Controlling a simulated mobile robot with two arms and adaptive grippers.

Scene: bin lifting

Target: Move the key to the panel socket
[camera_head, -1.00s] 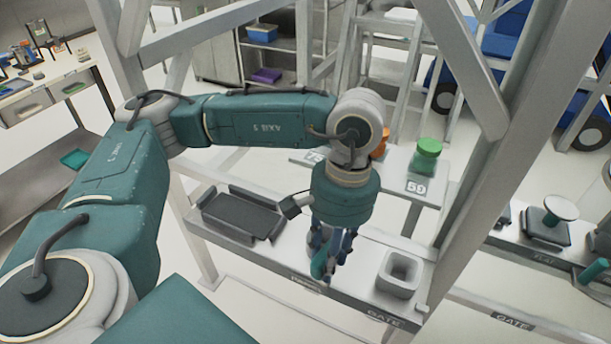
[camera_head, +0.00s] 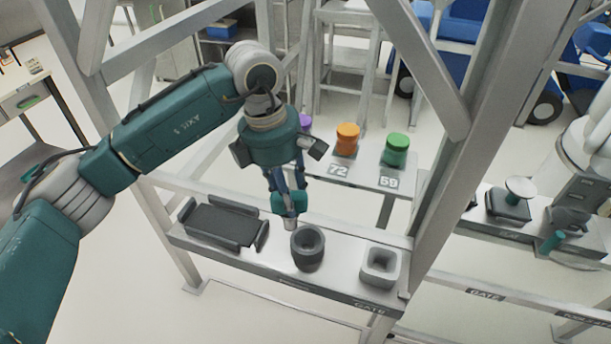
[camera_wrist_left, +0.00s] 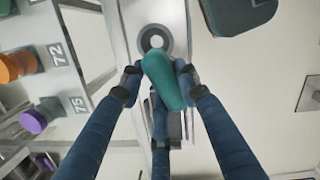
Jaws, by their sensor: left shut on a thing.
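My left gripper (camera_head: 287,192) is shut on the teal key (camera_head: 286,204), which points down with a pale tip, above the back of a narrow grey shelf. The left wrist view shows the key (camera_wrist_left: 164,80) between blue fingers. A dark round socket (camera_head: 308,262) stands on the shelf just in front and right of the tip; the key looks apart from it. Its ring (camera_wrist_left: 155,40) shows beyond the key in the wrist view. A light square socket (camera_head: 380,281) stands further right. I cannot tell which is the panel socket. My right gripper is not in view.
A dark tray (camera_head: 222,224) lies at the shelf's left. Orange (camera_head: 347,140) and green (camera_head: 396,150) jars stand on a ledge behind, beside number labels. Frame posts (camera_head: 447,160) rise around the shelf. Another bench with a knob (camera_head: 519,188) is at right.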

